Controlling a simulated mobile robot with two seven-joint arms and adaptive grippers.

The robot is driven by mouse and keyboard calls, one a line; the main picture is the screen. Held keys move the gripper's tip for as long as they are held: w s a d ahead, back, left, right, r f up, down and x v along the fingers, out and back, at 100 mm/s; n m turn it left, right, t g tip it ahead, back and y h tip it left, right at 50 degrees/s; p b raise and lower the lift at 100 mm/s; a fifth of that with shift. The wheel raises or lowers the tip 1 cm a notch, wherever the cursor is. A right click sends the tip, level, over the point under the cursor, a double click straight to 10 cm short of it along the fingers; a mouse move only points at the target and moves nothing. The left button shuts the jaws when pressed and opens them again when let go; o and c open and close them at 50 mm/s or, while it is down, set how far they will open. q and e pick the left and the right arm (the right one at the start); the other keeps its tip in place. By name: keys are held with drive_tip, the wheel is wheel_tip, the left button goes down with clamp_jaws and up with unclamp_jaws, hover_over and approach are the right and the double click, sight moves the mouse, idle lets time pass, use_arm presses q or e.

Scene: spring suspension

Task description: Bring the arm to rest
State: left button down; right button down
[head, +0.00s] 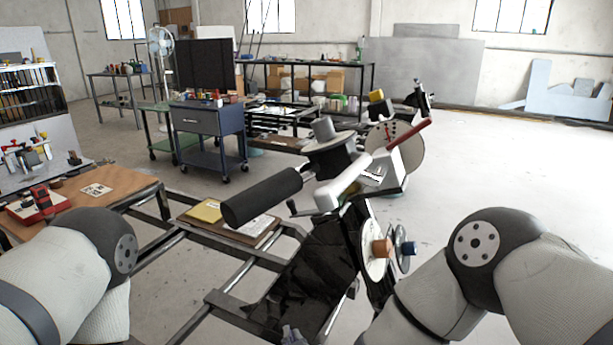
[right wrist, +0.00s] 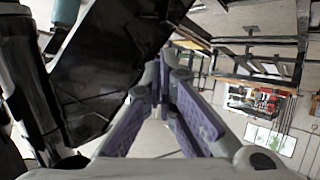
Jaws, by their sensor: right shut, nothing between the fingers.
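My right gripper (head: 292,335) shows only as a small grey tip at the bottom edge of the head view, beside the lower end of a black panel (head: 318,262). In the right wrist view its two purple-padded fingers (right wrist: 166,72) meet at their tips, shut and empty. The black panel (right wrist: 115,65) also shows there, left of the fingers; I cannot tell whether they touch it. My right arm comes in from the right and bends down. My left arm shows at the left, and its gripper is out of view.
The machine in front has a black cylinder (head: 262,197), a white body (head: 343,184) and a red-handled lever (head: 410,132). A metal frame (head: 230,302) runs along the floor. A wooden bench (head: 120,186) stands left, a blue cart (head: 208,128) behind. Open floor lies right.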

drive_tip(key=s+d+f+m+g+h, duration=0.1)
drive_tip(key=s+d+f+g, duration=0.3)
drive_tip(key=s+d+f, duration=0.35)
drive_tip(key=s+d+f+m+g, duration=0.1)
drive_tip(key=s+d+f+g, duration=0.35)
drive_tip(key=s+d, duration=0.45)
drive_tip(key=s+d+m+g+h, duration=0.1)
drive_tip(key=s+d+m+g, duration=0.1)
drive_tip(key=s+d, duration=0.3)
drive_tip(key=s+d+m+g+h, duration=0.1)
drive_tip(key=s+d, duration=0.4)
drive_tip(key=s, duration=0.8)
drive_tip(key=shift+d+r+m+g, duration=0.2)
drive_tip(key=shift+r+m+g, duration=0.25)
drive_tip(key=shift+g, duration=0.6)
